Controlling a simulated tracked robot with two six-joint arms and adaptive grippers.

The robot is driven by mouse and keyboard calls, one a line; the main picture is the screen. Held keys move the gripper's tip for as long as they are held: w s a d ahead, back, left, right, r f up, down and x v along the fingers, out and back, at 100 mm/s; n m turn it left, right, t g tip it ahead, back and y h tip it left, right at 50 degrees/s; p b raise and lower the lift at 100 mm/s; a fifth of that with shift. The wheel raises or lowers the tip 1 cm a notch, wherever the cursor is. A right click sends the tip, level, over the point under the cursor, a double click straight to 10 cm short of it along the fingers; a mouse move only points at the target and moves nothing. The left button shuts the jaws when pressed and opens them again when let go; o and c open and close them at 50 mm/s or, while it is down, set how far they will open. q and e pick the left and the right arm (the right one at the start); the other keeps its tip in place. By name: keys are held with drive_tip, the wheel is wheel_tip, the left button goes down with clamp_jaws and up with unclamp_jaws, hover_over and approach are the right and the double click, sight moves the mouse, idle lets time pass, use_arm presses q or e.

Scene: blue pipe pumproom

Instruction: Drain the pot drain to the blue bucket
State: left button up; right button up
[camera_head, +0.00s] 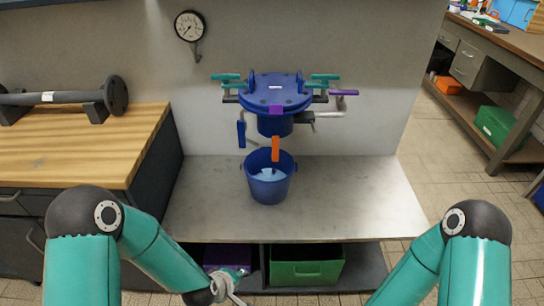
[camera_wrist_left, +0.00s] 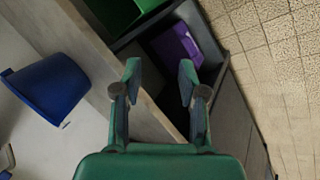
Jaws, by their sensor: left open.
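The blue pot (camera_head: 275,124) is fixed to the wall under a round blue lid (camera_head: 273,92). An orange handle (camera_head: 276,148) hangs below it. The blue bucket (camera_head: 269,190) stands upright on the grey bench below the pot, with light blue inside. The bucket also shows at the left of the left wrist view (camera_wrist_left: 48,88). My left gripper (camera_wrist_left: 160,78) is open and empty, near the bench's front edge. It shows partly at the bottom of the head view (camera_head: 236,286), in front of and lower than the bucket. My right gripper is out of view; only its arm shows.
Teal handles (camera_head: 225,77), a purple handle (camera_head: 344,92) and a blue handle (camera_head: 241,134) surround the pot. The bench (camera_head: 360,200) is clear around the bucket. Below stand a green bin (camera_head: 306,272) and a purple bin (camera_head: 222,256). A wooden worktop (camera_head: 60,160) is at left.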

use_arm(q)
drive_tip(key=w+d+r+n+t+b, duration=0.2)
drive_tip(key=w+n+b, duration=0.15)
drive_tip(key=w, duration=0.25)
drive_tip(key=w+d+r+n+t+b, duration=0.1)
drive_tip(key=w+d+n+t+b, duration=0.15)
drive_tip(key=w+n, duration=0.2)
drive_tip(key=n+t+y+b, duration=0.3)
drive_tip(key=n+t+b, duration=0.6)
drive_tip(key=n, duration=0.8)
approach(274, 149)
drive_tip(key=shift+g, duration=0.55)
drive_tip(key=w+p, duration=0.1)
drive_tip(key=w, duration=0.5)
drive_tip(key=w+p, duration=0.1)
drive_tip(key=w, duration=0.6)
drive_tip(key=shift+w+d+r, duration=0.15)
drive_tip(key=shift+w+r, duration=0.05)
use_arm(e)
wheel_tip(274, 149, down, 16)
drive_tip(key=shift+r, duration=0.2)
use_arm(q)
clamp_jaws()
drive_tip(key=shift+m, duration=0.3)
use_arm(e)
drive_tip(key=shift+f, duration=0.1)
